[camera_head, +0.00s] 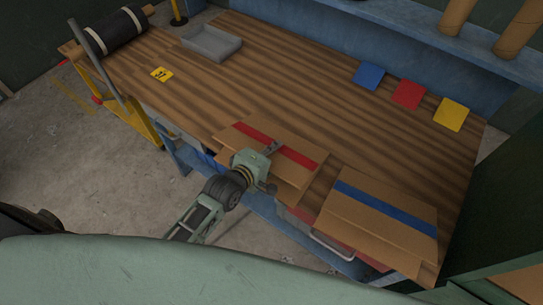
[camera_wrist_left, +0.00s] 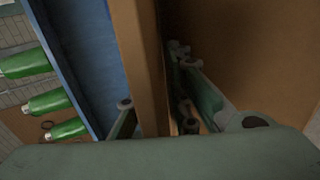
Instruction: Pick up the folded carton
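A flat folded carton with a red stripe (camera_head: 243,131) lies at the front edge of the wooden table. A second flat carton with a blue stripe (camera_head: 400,209) lies to its right, also at the front edge. My left gripper (camera_head: 270,166) is at the front edge of the red-striped carton, with one finger showing over its top. In the left wrist view, the fingers (camera_wrist_left: 155,100) stand apart on either side of a brown cardboard edge (camera_wrist_left: 140,50). I cannot tell whether they touch it. My right gripper is not in view.
The table (camera_head: 290,95) is clear in the middle. A grey tray (camera_head: 211,42), a yellow number marker (camera_head: 162,74) and a dark roll (camera_head: 115,32) are on the left. Blue, red and yellow squares (camera_head: 408,94) lie at the right. Green bottles (camera_wrist_left: 52,102) show beneath.

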